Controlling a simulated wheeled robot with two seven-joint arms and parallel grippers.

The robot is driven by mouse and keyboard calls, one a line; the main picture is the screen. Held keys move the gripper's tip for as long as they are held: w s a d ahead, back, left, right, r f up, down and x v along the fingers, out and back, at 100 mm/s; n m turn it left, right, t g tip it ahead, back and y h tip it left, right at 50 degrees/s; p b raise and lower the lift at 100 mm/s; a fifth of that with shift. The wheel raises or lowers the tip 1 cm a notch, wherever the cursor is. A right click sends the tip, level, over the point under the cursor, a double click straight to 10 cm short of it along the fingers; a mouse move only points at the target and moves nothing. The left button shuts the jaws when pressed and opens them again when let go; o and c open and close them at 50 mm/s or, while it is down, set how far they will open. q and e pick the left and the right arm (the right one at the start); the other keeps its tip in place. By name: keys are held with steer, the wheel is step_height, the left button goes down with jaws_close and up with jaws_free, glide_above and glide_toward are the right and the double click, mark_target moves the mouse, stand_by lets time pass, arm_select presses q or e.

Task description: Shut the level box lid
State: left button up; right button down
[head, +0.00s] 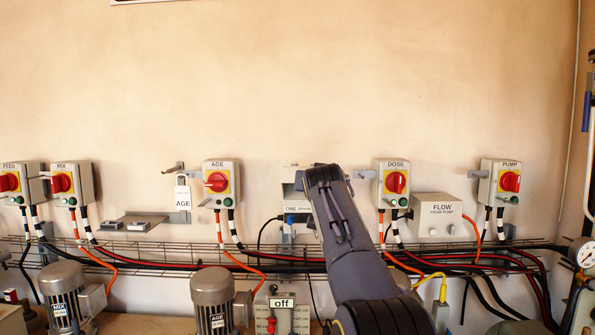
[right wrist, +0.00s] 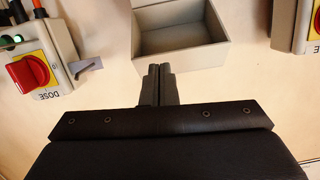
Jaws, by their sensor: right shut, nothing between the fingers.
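A pale grey box (right wrist: 172,12) stands open on the wall in the right wrist view, which shows the scene upside down. Its hollow inside faces me, and a flat pale panel (right wrist: 192,57), seemingly the lid, borders the opening. No level label is readable. In the head view the box (head: 288,188) is partly hidden behind my right arm, between the AGE and DOSE switches. My right gripper (right wrist: 160,70) is shut and empty, its fingertips close to the panel's edge; I cannot tell whether they touch. My left gripper is out of view.
The AGE switch (head: 217,183) is left of the box, and the DOSE switch (head: 394,183) is right of it. The FLOW box (head: 437,216) is further right. A wire cable tray (head: 150,254) runs below. The wall above is bare.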

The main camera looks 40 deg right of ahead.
steer(key=w+a+r+n+t+h+p, duration=0.1)
steer(key=w+a+r, duration=0.1)
steer(key=r, duration=0.2)
steer(key=w+a+r+t+h, duration=0.1)
steer(key=w+a+r, duration=0.1)
steer(key=w+r, duration=0.15)
steer(key=p, duration=1)
glide_above(297, 168)
steer(key=w+d, duration=0.1)
steer(key=f+b, duration=0.1)
steer(key=b, duration=0.1)
steer(key=s+a+f+b, duration=0.1)
steer(key=shift+f+b, duration=0.25)
steer(key=shift+b, duration=0.1)
steer(key=shift+s+a+f+b, duration=0.35)
steer(key=shift+s+f+b, duration=0.1)
